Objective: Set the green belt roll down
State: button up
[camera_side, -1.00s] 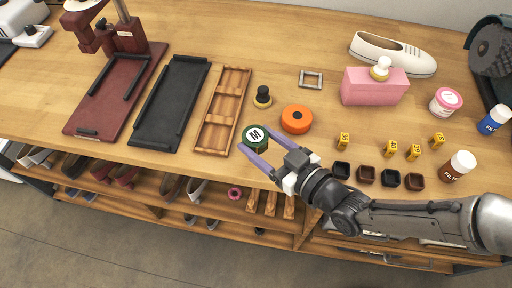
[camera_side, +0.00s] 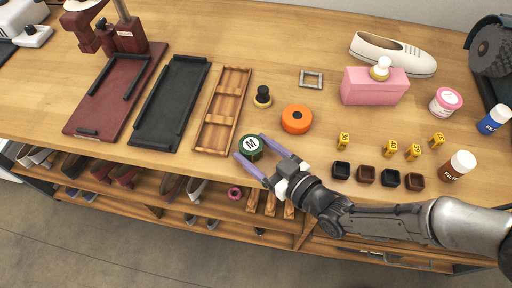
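The green belt roll (camera_side: 249,147) has a white top label with an "M". It appears to rest flat on the wooden table near the front edge, just right of the lower end of the wooden tray. My gripper (camera_side: 250,146) reaches in from the lower right. Its two purple fingers are spread on either side of the roll, with a small gap showing, so it looks open. The contact under the roll is hidden.
The wooden tray (camera_side: 223,108) and black tray (camera_side: 171,103) are at left. Small dark cups (camera_side: 366,174) and yellow numbered markers (camera_side: 390,147) stand at right.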

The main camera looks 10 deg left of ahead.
jog(key=shift+o, duration=1.3)
jog(key=shift+r, duration=0.1)
jog(key=shift+s+d+r, duration=0.1)
jog(key=shift+s+d, duration=0.05)
jog(key=v, duration=1.1)
jog(key=shift+s+d+r, duration=0.15)
jog(key=shift+s+d, duration=0.05)
jog(key=shift+d, duration=0.05)
